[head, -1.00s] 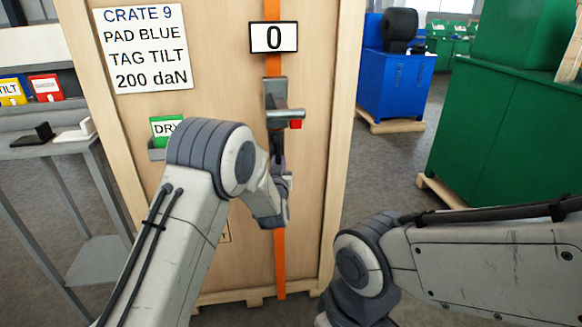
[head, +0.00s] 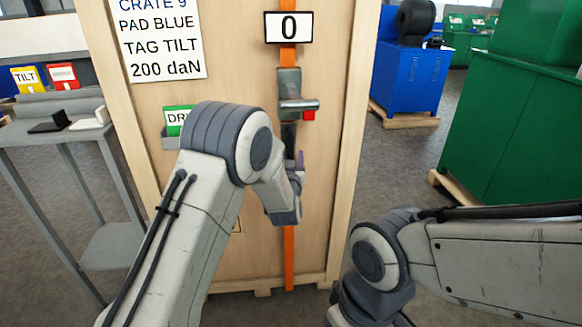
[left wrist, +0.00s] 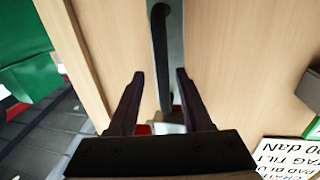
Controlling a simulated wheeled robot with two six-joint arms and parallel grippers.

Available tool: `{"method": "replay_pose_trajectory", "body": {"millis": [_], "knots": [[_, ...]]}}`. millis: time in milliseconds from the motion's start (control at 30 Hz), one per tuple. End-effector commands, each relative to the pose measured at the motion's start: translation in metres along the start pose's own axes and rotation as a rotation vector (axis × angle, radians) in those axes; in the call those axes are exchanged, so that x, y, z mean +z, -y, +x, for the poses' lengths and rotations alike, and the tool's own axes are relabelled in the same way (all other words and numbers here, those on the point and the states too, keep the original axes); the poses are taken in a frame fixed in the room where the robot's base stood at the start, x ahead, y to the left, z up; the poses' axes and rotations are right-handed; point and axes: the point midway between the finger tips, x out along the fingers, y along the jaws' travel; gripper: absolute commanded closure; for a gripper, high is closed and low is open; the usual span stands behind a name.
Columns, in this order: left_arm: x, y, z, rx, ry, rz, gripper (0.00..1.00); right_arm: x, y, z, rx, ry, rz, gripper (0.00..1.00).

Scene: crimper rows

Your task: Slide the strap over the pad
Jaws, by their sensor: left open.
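The orange strap (head: 289,262) runs vertically down the front of the wooden crate. A grey metal tensioner (head: 290,88) with a red part sits on it, and a dark lever hangs below. My left gripper (head: 299,165) is just below the tensioner, partly hidden by its own wrist. In the left wrist view, my left gripper (left wrist: 160,75) is open, its fingers either side of the dark lever (left wrist: 161,45); contact cannot be told. A black block (head: 48,123) and a white block (head: 92,119), possibly pads, lie on the grey stand. No blue pad shows. My right gripper is out of view.
The crate sign (head: 160,40) reads CRATE 9, PAD BLUE, TAG TILT, 200 daN. A display (head: 288,27) reads 0. Yellow (head: 28,79) and red (head: 62,76) tags stand at left; a green DRY tag (head: 177,120) is on the crate. Green cabinets stand right.

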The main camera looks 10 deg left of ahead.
Motion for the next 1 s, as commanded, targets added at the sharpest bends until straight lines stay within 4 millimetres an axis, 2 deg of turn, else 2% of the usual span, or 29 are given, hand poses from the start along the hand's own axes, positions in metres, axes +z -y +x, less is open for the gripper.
{"method": "replay_pose_trajectory", "body": {"millis": [200, 400, 600, 867, 1000], "knots": [[0.001, -0.002, -0.044, 0.005, 0.002, 0.002, 0.5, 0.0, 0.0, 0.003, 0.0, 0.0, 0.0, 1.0], [0.001, -0.002, -0.074, 0.005, 0.001, 0.001, 0.5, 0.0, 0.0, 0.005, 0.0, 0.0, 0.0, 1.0], [0.0, -0.001, -0.085, 0.003, 0.0, 0.001, 0.5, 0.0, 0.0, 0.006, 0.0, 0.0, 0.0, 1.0], [0.0, -0.002, -0.085, 0.004, 0.001, 0.0, 0.5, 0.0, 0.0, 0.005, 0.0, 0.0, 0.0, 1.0], [0.0, -0.013, -0.09, 0.04, 0.056, -0.009, 0.5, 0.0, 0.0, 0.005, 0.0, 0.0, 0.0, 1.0]]}}
